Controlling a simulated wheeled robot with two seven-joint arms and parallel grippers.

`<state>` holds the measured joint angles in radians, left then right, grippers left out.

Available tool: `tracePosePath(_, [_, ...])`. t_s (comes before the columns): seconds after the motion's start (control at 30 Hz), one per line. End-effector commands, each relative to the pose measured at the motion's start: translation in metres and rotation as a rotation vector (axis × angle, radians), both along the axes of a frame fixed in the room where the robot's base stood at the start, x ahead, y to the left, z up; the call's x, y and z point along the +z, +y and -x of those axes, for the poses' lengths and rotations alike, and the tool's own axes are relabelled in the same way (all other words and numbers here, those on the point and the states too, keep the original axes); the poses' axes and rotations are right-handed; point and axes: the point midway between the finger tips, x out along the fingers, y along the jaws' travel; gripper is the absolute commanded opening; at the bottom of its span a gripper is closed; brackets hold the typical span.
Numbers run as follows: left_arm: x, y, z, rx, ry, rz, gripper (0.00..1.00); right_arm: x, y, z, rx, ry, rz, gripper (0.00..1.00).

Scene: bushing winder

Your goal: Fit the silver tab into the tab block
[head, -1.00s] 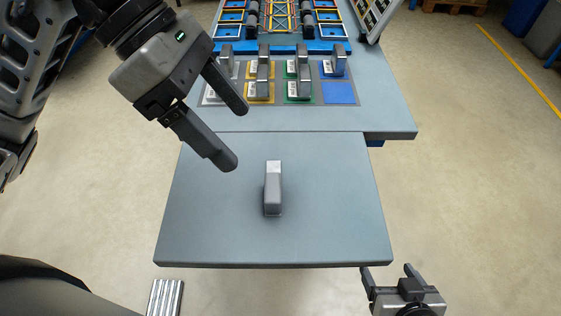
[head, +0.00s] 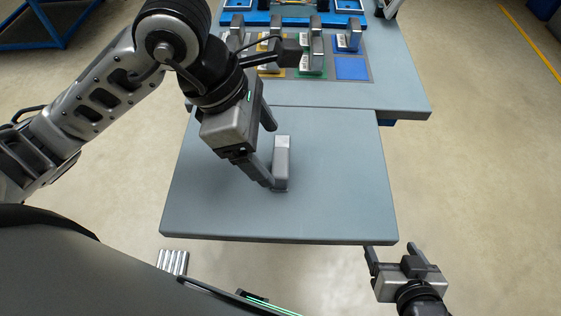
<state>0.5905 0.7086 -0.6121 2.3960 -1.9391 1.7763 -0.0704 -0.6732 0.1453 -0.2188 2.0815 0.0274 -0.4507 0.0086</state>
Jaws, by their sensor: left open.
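A grey metal piece with a brighter silver end (head: 281,165) stands on the near table. I cannot tell whether it is the silver tab, the tab block or both together. My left gripper (head: 270,150) is open over the table, just left of this piece. Its near finger overlaps the piece's lower left edge in the picture; I cannot tell whether they touch. Its far finger is above and left of the piece. My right gripper (head: 391,252) is open and empty beyond the near table's front right corner.
The near grey table (head: 340,200) is otherwise clear. Behind it, several similar grey pieces stand on coloured pads on the far table (head: 398,85). The blue pad (head: 352,68) is bare. Metal rods (head: 172,262) lie below the table's front left.

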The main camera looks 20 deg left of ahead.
Motion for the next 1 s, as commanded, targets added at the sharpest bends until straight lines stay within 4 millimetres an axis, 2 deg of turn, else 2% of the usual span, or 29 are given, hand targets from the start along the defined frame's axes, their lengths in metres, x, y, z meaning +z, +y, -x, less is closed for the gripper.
tracePosePath(0.1, [-0.015, -0.013, 0.003, -0.003, 0.008, 0.003, 0.78, 0.005, 0.0, 0.0, 0.0, 0.0, 0.004, 0.74])
tracePosePath(0.2, [-0.028, -0.016, 0.0, 0.001, 0.006, 0.002, 0.78, 0.002, -0.001, 0.0, 0.0, 0.003, 0.006, 0.74])
tracePosePath(0.5, [-0.034, -0.019, -0.001, 0.001, 0.001, 0.001, 0.78, 0.001, -0.001, -0.002, 0.001, 0.0, 0.008, 0.74])
tracePosePath(0.53, [-0.034, -0.019, -0.001, 0.001, 0.001, 0.001, 0.75, 0.001, -0.001, -0.002, 0.002, -0.001, 0.009, 0.74])
tracePosePath(0.7, [-0.034, -0.019, -0.001, 0.001, 0.001, 0.001, 0.3, 0.002, -0.002, -0.003, 0.004, -0.003, 0.012, 0.74])
tracePosePath(0.77, [-0.034, -0.019, -0.001, 0.001, 0.001, 0.001, 0.3, 0.002, -0.002, -0.003, 0.006, -0.004, 0.015, 0.74])
tracePosePath(0.8, [-0.034, -0.019, -0.002, 0.001, 0.001, 0.001, 0.26, 0.002, -0.002, -0.003, 0.007, -0.004, 0.016, 0.74])
tracePosePath(1.0, [-0.033, -0.019, -0.002, 0.001, 0.001, 0.001, 0.26, 0.001, -0.003, -0.003, 0.009, -0.004, 0.018, 0.74])
